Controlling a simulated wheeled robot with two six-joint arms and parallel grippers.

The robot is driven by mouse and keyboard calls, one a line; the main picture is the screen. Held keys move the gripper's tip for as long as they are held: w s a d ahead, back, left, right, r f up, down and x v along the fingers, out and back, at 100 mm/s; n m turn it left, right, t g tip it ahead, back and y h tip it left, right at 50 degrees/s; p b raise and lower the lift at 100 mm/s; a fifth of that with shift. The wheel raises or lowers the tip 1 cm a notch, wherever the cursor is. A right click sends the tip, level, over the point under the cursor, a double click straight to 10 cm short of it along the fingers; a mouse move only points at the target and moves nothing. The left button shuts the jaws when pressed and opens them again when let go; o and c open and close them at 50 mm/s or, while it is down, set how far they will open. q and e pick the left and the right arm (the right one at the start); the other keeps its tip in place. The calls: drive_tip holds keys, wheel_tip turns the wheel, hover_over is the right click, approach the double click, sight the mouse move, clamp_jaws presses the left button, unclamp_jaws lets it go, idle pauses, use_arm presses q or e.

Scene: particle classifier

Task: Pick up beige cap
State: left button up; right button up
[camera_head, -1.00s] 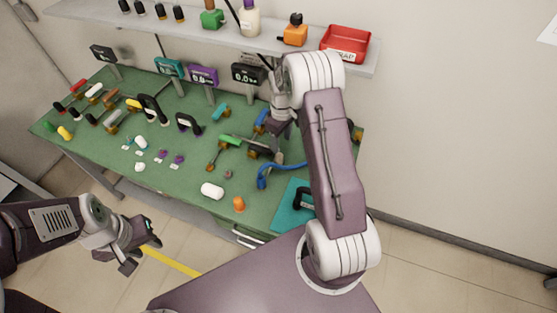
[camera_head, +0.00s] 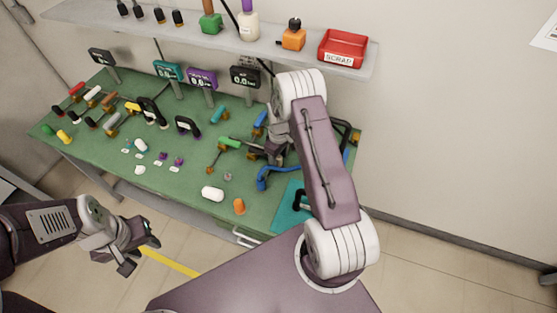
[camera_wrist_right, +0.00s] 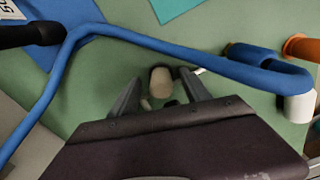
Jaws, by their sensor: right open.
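A small beige cap (camera_wrist_right: 160,82) stands on the green table in the right wrist view. It lies between and just beyond the fingertips of my right gripper (camera_wrist_right: 160,90), which is open; I cannot tell whether they touch it. A smaller greyish piece (camera_wrist_right: 171,104) is close to the cap, nearer the gripper body. In the head view my right gripper (camera_head: 275,153) is low over the right part of the table, and I cannot make out the cap there. My left gripper (camera_head: 139,247) is open and empty, off the table's front edge.
A blue bent tube (camera_wrist_right: 160,42) crosses the wrist view close beyond the fingers. A white cylinder (camera_head: 212,194) and an orange piece (camera_head: 239,206) stand near the green table's (camera_head: 190,205) front edge. A teal mat (camera_head: 287,212) lies at the right. A shelf with a red scrap tray (camera_head: 343,48) is behind.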

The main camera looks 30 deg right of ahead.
clamp_jaws()
drive_tip(key=shift+r, duration=0.6)
wheel_tip(320, 180, up, 3)
drive_tip(key=shift+a+r+b, duration=0.1)
drive_tip(key=shift+b, duration=0.4)
drive_tip(key=s+a+r+b, duration=0.1)
drive_tip(key=s+a+r, duration=0.5)
drive_tip(key=s, duration=0.3)
drive_tip(key=shift+s+a+r, duration=0.25)
drive_tip(key=shift+a+r, duration=0.1)
